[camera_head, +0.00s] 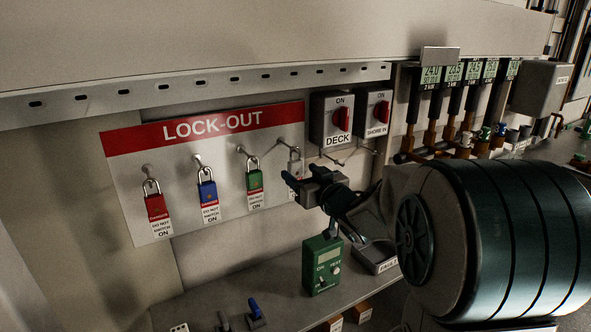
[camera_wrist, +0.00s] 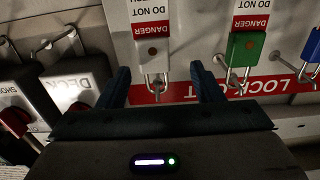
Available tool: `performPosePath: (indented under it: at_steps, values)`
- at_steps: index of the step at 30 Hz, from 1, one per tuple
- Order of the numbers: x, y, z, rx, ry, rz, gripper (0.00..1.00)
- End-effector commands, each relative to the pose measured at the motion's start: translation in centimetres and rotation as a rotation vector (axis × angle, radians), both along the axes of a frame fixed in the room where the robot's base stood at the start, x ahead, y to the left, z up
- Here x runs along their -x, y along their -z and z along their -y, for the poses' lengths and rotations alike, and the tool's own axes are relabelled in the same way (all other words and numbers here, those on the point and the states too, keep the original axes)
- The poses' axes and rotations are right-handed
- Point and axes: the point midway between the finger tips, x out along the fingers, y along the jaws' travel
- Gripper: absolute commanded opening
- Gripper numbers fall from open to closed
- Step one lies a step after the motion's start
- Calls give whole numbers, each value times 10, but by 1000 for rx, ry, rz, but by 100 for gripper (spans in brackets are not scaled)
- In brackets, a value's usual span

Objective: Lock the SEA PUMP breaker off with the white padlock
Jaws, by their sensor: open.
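The white padlock (camera_head: 294,164) hangs at the right end of the lock-out board (camera_head: 127,185), partly hidden by my gripper. In the wrist view, which looks upside down, the white padlock (camera_wrist: 152,54) has its shackle towards my gripper (camera_wrist: 160,78). My gripper is open, with one finger on each side of the padlock in that view and nothing held. Whether a finger touches it, I cannot tell. Two breakers with red knobs show, one marked DECK (camera_head: 331,121) and one marked SHORE (camera_head: 374,116). No breaker label reading SEA PUMP can be made out.
Red (camera_head: 156,205), blue (camera_head: 208,192) and green (camera_head: 254,180) padlocks hang left of the white one. A green tester (camera_head: 321,264) stands on the shelf below my gripper. Pipes and gauges (camera_head: 468,75) lie to the right. A metal rail runs above the board.

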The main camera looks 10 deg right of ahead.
Motion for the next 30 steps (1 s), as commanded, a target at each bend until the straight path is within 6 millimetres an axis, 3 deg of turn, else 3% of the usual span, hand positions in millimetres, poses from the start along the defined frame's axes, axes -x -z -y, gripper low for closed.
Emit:
performPosePath:
  at_steps: [13, 23, 28, 29, 30]
  values:
    - [-46, 5, -8, 0, -1, 0, 60]
    - [-51, 7, -9, -1, 1, -1, 60]
    - [-50, 6, -9, -1, 1, -1, 13]
    - [-50, 6, -9, -1, 1, -1, 7]
    - [-50, 6, -9, -1, 1, 0, 7]
